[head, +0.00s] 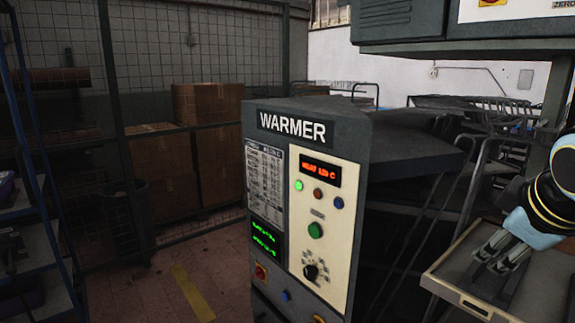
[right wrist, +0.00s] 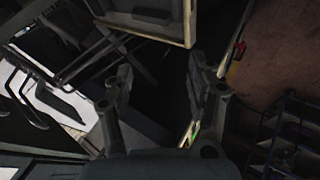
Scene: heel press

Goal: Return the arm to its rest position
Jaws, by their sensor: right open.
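My right gripper (head: 490,262) is at the right edge of the head view, in front of and above a beige-rimmed tray (head: 447,292). Its two fingers are apart, and nothing shows between them. In the right wrist view my right gripper (right wrist: 158,75) also shows open and empty, with the tray's edge (right wrist: 150,30) beyond the fingertips. My right arm comes in from the right edge, with a pale blue link and a dark joint. My left gripper is in neither view.
A grey machine labelled WARMER (head: 300,200), with lit buttons and a red display, stands left of my right gripper. Dark metal tube racks (head: 500,150) are behind the tray. A blue shelf unit (head: 35,190) stands at far left. Open floor (head: 165,285) lies between shelf and machine.

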